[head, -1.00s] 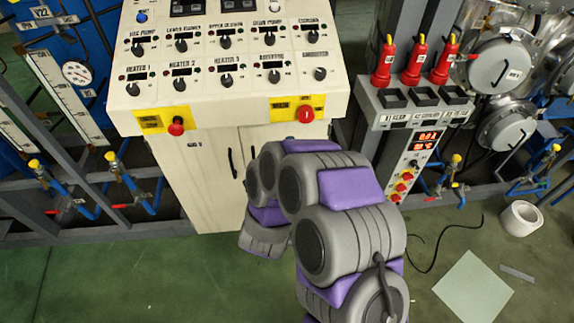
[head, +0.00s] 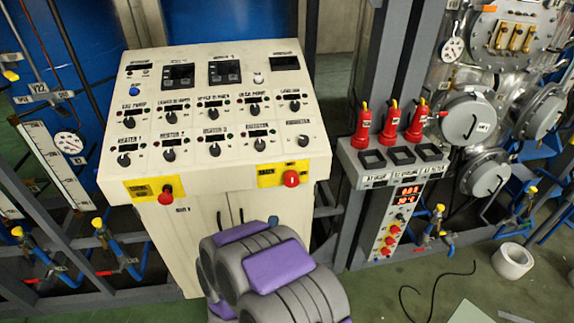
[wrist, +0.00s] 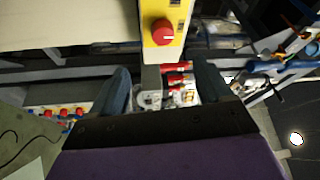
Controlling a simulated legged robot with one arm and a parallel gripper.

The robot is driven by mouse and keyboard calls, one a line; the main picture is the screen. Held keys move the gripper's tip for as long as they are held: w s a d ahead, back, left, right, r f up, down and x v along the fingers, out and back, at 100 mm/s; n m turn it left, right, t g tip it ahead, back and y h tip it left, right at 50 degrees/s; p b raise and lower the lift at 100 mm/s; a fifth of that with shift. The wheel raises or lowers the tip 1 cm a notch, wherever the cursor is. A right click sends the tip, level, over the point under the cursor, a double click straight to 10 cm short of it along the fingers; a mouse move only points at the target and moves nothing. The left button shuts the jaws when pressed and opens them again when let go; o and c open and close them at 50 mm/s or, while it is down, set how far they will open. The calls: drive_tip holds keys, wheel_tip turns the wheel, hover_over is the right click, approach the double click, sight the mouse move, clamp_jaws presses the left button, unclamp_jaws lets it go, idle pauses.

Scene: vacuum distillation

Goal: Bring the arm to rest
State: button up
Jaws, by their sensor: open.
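My arm (head: 270,270) shows at the bottom middle of the head view, in front of the cream control cabinet (head: 180,230). Its grey and purple links look folded close together. In the head view I cannot make out my gripper's jaws clearly. In the wrist view my gripper (wrist: 164,82) is open, with its two dark fingers apart. No held object shows between them; red and white items appear in the gap, farther off. A red knob on a yellow plate (wrist: 162,32) shows beyond the fingertips.
The cabinet's sloped panel (head: 210,120) carries several black knobs and two red emergency knobs. Right of it, three red handles (head: 388,125) stand on a grey post unit. Pipes and blue valves line both sides. A white roll (head: 512,260) and a black cable (head: 435,290) lie on the green floor.

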drive_tip(key=s+d+r+n+g, duration=0.4)
drive_tip(key=s+d+g, duration=0.3)
drive_tip(key=s, duration=0.4)
drive_tip(key=s+d+r+n+g+y, duration=0.1)
drive_tip(key=s+d+r+n+g, duration=0.3)
drive_tip(key=s+d+n+g, duration=0.3)
drive_tip(key=s+d+r+n+g+y, duration=0.1)
drive_tip(key=s+d+r+n+g, duration=0.3)
drive_tip(key=s, duration=1)
drive_tip(key=d+n+g, duration=0.2)
drive_tip(key=d+g, duration=0.1)
drive_tip(key=d, duration=0.1)
drive_tip(key=shift+s+d+r, duration=0.2)
drive_tip(key=shift+s+r, duration=0.05)
drive_tip(key=shift+s, duration=0.05)
drive_tip(key=shift+c, duration=0.3)
